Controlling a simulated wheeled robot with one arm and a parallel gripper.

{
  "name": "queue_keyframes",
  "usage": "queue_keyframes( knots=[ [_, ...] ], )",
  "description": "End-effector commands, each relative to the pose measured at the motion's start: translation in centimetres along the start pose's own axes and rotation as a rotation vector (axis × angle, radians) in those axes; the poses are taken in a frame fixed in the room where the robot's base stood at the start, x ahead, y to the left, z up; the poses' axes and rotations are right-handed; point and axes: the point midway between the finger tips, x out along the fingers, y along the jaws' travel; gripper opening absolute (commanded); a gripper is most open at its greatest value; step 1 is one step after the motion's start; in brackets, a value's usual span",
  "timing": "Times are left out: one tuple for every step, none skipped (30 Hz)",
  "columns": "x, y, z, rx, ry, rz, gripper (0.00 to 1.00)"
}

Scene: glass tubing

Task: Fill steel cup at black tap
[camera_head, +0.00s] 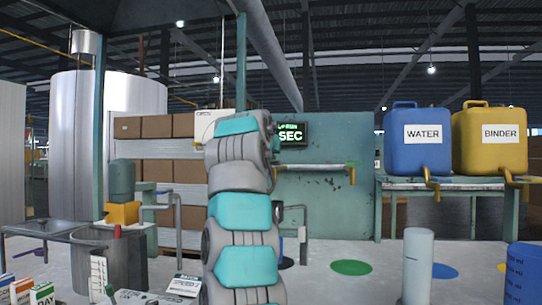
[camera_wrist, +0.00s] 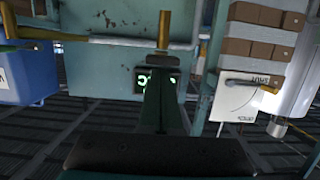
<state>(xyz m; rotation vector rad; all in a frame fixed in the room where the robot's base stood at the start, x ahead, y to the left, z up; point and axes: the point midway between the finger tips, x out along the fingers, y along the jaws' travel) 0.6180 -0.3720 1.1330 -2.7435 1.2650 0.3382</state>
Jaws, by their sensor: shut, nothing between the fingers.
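My gripper (camera_wrist: 160,105) shows in the wrist view as dark green fingers, shut and empty, rising from a black palm. In the head view my arm hides it. I cannot pick out the steel cup in either view. A small black fitting (camera_head: 279,212) beside a bent grey pipe in the head view may be the black tap, but my arm partly covers it. In the wrist view, which is upside down, a brass-coloured rod (camera_wrist: 165,30) stands beyond the fingertips; I cannot tell whether it touches them.
A blue WATER tank (camera_head: 418,142) and a yellow BINDER tank (camera_head: 490,142) stand on a green bench at right, each with a brass tap. A horizontal pipe (camera_head: 318,166) crosses the green panel. A grey tub (camera_head: 125,265) stands at left.

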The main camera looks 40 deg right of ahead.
Motion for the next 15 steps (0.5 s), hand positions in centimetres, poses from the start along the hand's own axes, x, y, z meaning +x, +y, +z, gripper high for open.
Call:
queue_keyframes(
  knots=[
    [0.0, 0.0, 0.0, 0.000, 0.000, 0.000, 0.00],
    [0.0, 0.0, 0.0, 0.000, 0.000, 0.000, 0.00],
    [0.0, 0.0, 0.0, 0.000, 0.000, 0.000, 0.00],
    [0.0, 0.0, 0.0, 0.000, 0.000, 0.000, 0.00],
    [0.0, 0.0, 0.1, 0.000, 0.001, 0.000, 0.00],
    [0.0, 0.0, 0.1, 0.000, 0.004, 0.000, 0.00],
    [0.1, 0.0, 0.2, 0.000, 0.007, 0.000, 0.00],
    [0.1, 0.0, 0.3, 0.000, 0.011, 0.000, 0.00],
    [0.1, 0.0, 0.5, 0.000, 0.017, 0.000, 0.00],
    [0.2, 0.0, 0.7, 0.000, 0.024, 0.000, 0.00],
    [0.2, 0.0, 0.9, 0.000, 0.031, 0.000, 0.00],
    [0.2, 0.0, 1.1, 0.000, 0.043, 0.000, 0.00],
    [0.3, 0.0, 1.3, 0.000, 0.052, 0.001, 0.00],
    [0.3, 0.0, 1.5, 0.000, 0.063, 0.001, 0.00],
    [0.3, 0.0, 1.7, 0.000, 0.079, 0.001, 0.00]
  ],
)
